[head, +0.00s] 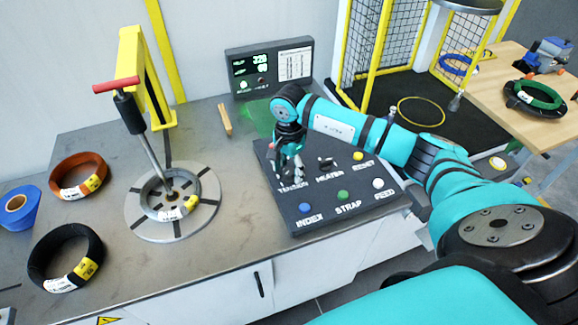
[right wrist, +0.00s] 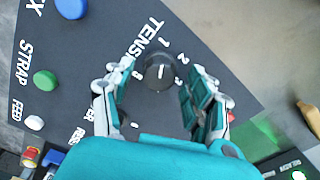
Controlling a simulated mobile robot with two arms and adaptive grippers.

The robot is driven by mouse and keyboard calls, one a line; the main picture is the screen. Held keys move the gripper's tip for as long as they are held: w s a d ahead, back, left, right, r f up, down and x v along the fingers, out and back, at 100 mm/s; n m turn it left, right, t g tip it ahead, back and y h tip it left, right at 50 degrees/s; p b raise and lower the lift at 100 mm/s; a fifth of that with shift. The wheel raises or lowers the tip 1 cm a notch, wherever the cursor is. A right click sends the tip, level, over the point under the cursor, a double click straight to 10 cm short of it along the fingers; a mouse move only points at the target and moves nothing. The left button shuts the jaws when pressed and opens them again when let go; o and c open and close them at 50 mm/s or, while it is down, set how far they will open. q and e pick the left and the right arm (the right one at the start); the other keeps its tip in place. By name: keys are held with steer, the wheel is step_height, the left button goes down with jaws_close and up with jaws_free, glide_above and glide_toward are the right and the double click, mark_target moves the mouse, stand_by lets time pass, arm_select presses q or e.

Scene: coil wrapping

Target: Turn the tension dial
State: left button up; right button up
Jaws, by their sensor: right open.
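The tension dial (right wrist: 159,73) is a round black knob with a white pointer line on the dark control panel (head: 335,205). The numbers 1, 2, 3 and 8 show around it, beside the word TENSION. My right gripper (head: 289,172) is over the panel's left part, pointing down, and hides the dial in the head view. In the right wrist view my right gripper (right wrist: 154,82) is open, one finger on each side of the dial. Gaps show between the dial and both fingers; I cannot tell the height above it. My left gripper is not in view.
Near the dial on the panel are a HEATER switch (head: 326,162), a yellow RESET button (head: 358,155), and blue INDEX (head: 305,208), green STRAP (head: 343,194) and white FEED (head: 378,183) buttons. A display box (head: 270,68) stands behind. A turntable (head: 145,222) with a coil is left.

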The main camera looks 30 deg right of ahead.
steer(key=shift+s, duration=0.1)
steer(key=c, duration=1.1)
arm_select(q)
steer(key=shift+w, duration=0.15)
arm_select(e)
steer(key=shift+c, duration=0.2)
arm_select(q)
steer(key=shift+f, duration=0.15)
arm_select(e)
steer(key=shift+m, duration=0.3)
